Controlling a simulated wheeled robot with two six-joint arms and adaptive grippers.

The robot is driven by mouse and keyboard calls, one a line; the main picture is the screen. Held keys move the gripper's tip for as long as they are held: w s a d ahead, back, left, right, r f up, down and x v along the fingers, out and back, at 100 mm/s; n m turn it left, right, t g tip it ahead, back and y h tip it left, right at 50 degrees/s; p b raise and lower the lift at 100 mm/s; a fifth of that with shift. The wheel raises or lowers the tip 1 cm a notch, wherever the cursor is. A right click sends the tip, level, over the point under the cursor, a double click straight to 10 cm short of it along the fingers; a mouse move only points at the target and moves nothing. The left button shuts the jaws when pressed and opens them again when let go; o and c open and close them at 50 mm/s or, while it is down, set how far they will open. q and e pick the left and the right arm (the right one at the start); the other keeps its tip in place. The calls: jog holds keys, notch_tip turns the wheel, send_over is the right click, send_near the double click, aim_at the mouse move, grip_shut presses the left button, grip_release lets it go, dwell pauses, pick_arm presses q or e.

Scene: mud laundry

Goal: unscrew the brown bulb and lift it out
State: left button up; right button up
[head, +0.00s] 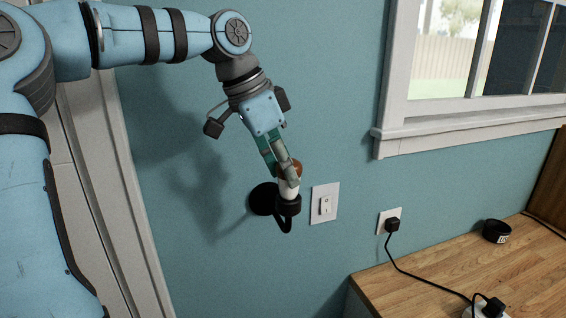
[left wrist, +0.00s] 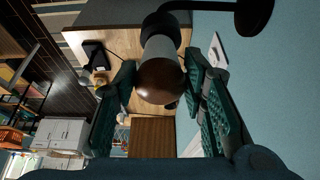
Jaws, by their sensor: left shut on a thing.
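The brown bulb (head: 297,168) has a rounded brown top and a pale neck. It stands upright at the black socket of the wall lamp (head: 288,208). My left gripper (head: 286,172) reaches down from above and is shut on the bulb, its fingers partly hiding it. In the left wrist view the brown bulb (left wrist: 160,82) lies between the two green finger pads, its pale neck pointing toward the dark socket (left wrist: 165,20). I cannot tell how deep the bulb sits in the socket. My right gripper is in neither view.
A light switch (head: 325,203) is on the wall just right of the lamp. An outlet with a black plug (head: 391,224) and cord is further right. A wooden counter (head: 440,262) holds a small black round object (head: 496,231). A window (head: 470,75) is above.

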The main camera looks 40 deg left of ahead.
pick_arm(q)
jog(key=shift+n, duration=0.4)
jog(key=o, duration=1.3)
jog(key=c, duration=0.3)
jog(key=shift+c, duration=0.2)
